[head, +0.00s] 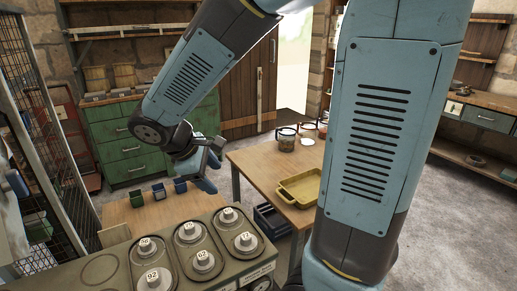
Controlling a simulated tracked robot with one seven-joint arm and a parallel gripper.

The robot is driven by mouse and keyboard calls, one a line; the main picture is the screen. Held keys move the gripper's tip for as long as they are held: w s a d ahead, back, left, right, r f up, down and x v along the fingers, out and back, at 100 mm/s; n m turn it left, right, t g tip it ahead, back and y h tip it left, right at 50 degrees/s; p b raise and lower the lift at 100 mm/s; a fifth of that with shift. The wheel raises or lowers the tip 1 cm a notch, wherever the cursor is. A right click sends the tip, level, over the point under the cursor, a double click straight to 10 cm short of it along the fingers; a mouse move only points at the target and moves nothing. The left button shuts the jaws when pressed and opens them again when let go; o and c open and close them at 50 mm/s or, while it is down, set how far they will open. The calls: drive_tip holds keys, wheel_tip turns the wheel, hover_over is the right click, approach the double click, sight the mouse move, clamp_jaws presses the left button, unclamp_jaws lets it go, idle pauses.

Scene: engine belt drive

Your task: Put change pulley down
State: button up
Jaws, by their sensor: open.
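Several grey change pulleys with white number labels sit upright in the recesses of a dark olive rack (92,262) at the lower left. One pulley (154,280) is labelled 92, another (203,261) 62 and another (245,241) apparently 77. Three more stand along the back row, such as the one at the back right (228,215). My gripper (208,165) is open, above and behind the rack, apart from the pulleys. I see no pulley in it, though its fingers are small and partly hidden by the wrist.
A wooden table (262,165) stands right of my gripper, with a yellow tray (300,188) and jars (286,140). Small dark green and blue bins (159,191) stand on a wooden surface behind the rack. A wire mesh panel (40,110) borders the left. A green drawer cabinet (125,150) stands behind.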

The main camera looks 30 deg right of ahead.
drive_tip(key=s+d+r+m+t+y, duration=0.3)
drive_tip(key=s+d+r+m+y, duration=0.2)
drive_tip(key=s+r+m, duration=0.5)
drive_tip(key=shift+s+d+r+m+t+y, duration=0.35)
drive_tip(key=shift+s+d+m, duration=0.35)
drive_tip(key=shift+d, duration=0.45)
